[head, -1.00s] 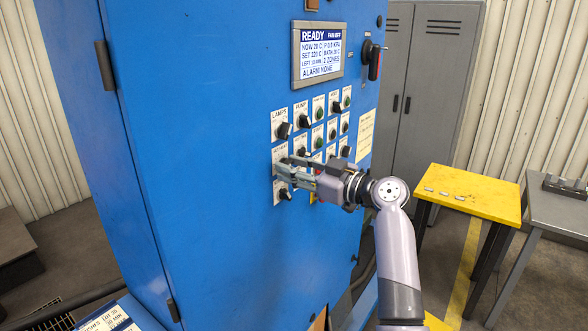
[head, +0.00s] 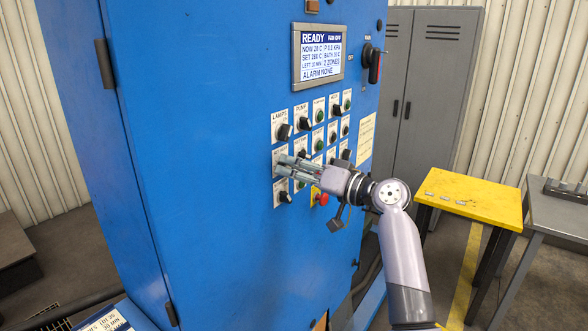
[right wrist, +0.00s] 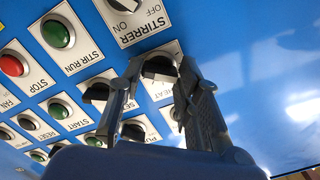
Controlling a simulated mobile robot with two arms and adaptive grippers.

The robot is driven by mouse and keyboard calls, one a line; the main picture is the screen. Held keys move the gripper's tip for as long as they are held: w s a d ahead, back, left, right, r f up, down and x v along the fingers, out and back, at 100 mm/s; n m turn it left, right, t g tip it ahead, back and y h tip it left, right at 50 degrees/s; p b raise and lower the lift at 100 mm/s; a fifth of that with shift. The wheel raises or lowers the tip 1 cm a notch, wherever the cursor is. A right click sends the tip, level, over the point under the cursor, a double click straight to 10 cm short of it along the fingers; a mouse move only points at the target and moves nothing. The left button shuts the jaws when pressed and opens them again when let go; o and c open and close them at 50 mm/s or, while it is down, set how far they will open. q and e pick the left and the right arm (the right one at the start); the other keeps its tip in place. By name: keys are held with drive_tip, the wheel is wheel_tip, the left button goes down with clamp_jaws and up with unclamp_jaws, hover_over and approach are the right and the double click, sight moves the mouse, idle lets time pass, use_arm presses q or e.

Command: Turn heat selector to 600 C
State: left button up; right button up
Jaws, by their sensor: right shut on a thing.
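The heat selector is a dark knob (right wrist: 160,66) on a white plate whose partly covered label reads HEAT in the right wrist view. My right gripper (right wrist: 157,75) is shut on this knob, one finger on each side. In the head view my right gripper (head: 281,164) reaches the panel from the right and its fingers hide most of the knob. The display (head: 319,54) reads READY, with a SET value that looks like 260 C. My left gripper is in no view.
Rows of knobs and buttons surround the selector on the blue cabinet (head: 215,200), including the STIRRER knob (right wrist: 124,4) and a red button (head: 322,199) close to my wrist. A yellow table (head: 470,190) and grey lockers (head: 430,90) stand to the right.

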drive_tip(key=m+p, duration=0.1)
drive_tip(key=m, duration=0.2)
drive_tip(key=shift+r+m, duration=0.1)
drive_tip(key=shift+m, duration=0.3)
drive_tip(key=m+p, duration=0.3)
drive_tip(key=m, duration=0.1)
drive_tip(key=shift+m, duration=0.3)
drive_tip(key=shift+m+p, duration=0.6)
drive_tip(key=shift+m, duration=1.7)
drive_tip(key=shift+p, duration=0.3)
drive_tip(key=o, duration=1.1)
drive_tip(key=shift+d, duration=0.1)
drive_tip(key=shift+o, duration=0.2)
